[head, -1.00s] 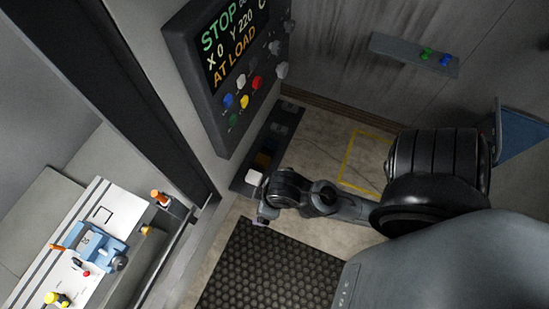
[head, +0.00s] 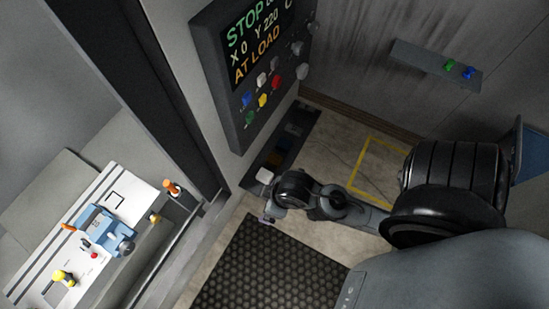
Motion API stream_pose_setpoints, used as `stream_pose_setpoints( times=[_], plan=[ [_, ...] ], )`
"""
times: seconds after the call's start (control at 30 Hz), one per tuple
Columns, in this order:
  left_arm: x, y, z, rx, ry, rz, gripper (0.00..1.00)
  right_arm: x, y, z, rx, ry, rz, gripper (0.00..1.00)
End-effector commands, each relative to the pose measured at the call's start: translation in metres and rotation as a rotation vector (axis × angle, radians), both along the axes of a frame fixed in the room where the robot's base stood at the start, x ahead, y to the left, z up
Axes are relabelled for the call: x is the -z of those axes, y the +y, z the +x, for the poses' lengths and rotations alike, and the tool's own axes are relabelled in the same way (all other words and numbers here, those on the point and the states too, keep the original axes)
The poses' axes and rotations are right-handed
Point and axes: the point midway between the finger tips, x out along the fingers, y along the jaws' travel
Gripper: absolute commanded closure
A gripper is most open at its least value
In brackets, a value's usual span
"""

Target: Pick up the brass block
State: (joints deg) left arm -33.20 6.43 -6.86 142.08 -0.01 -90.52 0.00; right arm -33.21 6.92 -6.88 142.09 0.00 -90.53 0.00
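I cannot make out a brass block clearly. A dark tray (head: 247,180) on the right of the machine's frame holds small items, among them a dim amber-brown patch too small to identify, and a white block (head: 265,176) at its near end. My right gripper (head: 268,217) is small at the end of the arm that comes in from the right, low beside the white block. The picture does not show whether its fingers are open or shut. My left gripper is not in view.
A control panel (head: 228,88) reading STOP and AT LOAD stands above the tray. A blue vise (head: 103,231) sits on a white machine table (head: 118,180) at the left. A shelf (head: 415,54) with green and blue items is on the back wall. A black mat (head: 265,270) covers the floor.

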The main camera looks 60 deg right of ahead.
Motion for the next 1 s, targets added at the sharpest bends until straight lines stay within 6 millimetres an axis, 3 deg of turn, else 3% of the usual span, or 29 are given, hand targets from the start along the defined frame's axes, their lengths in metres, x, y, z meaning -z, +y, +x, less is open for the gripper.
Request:
stream_pose_setpoints(
  times=[0.27,0.6,1.0],
  plan=[
    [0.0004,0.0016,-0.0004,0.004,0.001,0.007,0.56,0.0002,0.0000,-0.0003,0.000,0.001,0.000,0.00],
    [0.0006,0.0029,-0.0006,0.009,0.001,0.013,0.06,0.0002,0.0001,-0.0004,0.000,0.001,0.000,0.00],
    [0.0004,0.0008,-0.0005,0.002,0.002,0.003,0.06,0.0001,0.0002,-0.0003,0.001,0.001,0.001,0.00]
  ],
)
